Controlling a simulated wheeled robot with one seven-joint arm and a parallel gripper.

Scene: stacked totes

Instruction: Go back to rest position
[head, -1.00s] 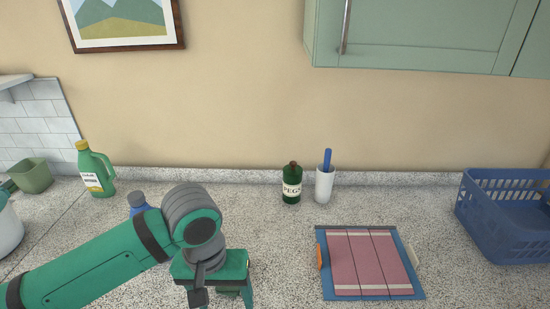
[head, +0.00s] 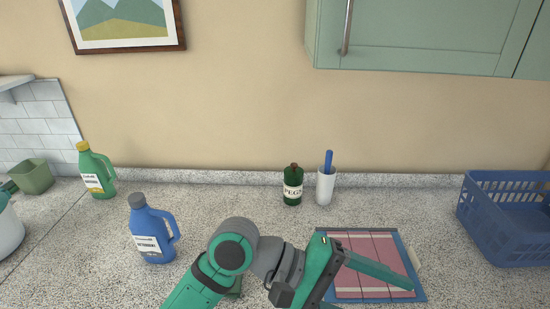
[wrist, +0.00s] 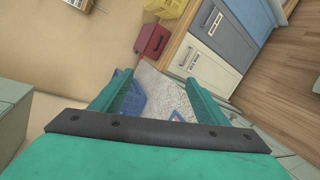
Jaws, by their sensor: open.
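My gripper (head: 372,284) is open, pointing to the right in the head view, in front of the blue tray (head: 419,284) with pink striped panels. One finger covers part of the tray in that view. In the wrist view, my gripper (wrist: 158,80) has its two fingers spread with nothing between them. The wrist view looks sideways along the counter, past a blue basket (wrist: 130,100), to drawers and a wooden floor.
A blue detergent bottle (head: 151,232) stands left of my arm. A green jug (head: 97,171), a dark PEGS bottle (head: 292,187) and a white cup (head: 325,187) stand near the wall. The blue basket (head: 505,220) is at right. A red box (wrist: 153,40) shows farther off.

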